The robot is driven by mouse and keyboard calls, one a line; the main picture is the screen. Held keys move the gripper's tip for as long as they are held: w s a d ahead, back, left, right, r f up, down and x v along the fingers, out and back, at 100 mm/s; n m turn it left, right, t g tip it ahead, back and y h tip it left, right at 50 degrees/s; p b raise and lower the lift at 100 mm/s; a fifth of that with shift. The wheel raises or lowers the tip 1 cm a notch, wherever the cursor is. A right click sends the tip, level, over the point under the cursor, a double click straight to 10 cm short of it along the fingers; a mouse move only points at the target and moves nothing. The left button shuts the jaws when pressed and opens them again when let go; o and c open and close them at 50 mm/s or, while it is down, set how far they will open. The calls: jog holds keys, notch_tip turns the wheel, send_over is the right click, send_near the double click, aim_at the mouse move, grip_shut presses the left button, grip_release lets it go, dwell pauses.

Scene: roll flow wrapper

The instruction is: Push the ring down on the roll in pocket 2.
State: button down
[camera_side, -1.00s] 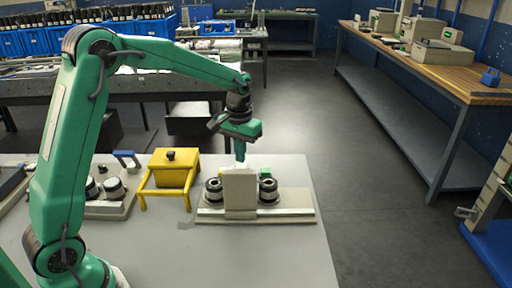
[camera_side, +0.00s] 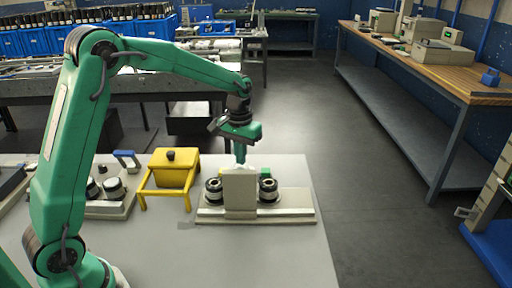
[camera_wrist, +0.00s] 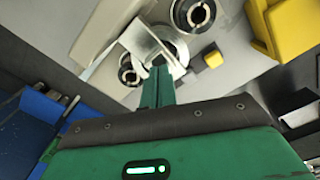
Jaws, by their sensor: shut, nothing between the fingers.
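The wrapper station (camera_side: 300,212) is a pale base on the table with a tall light panel (camera_side: 240,195) at its front middle. A dark-and-white roll (camera_side: 213,190) shows left of the panel and another roll (camera_side: 268,190) right of it. The middle place is hidden behind the panel. My gripper (camera_side: 240,160) points down there, shut and empty. In the wrist view its fingertips (camera_wrist: 160,75) are over a pale round part (camera_wrist: 176,52), probably the ring, between the two outer rolls. Contact and how far the ring sits down cannot be told.
A yellow bin (camera_side: 175,170) on legs stands left of the station. A tray (camera_side: 112,208) with round pale parts is farther left. A small yellow block (camera_wrist: 213,59) shows near the fingertips in the wrist view. The table front right is clear.

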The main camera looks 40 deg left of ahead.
jog(key=shift+f, duration=1.25)
jog(key=shift+r, duration=4.35)
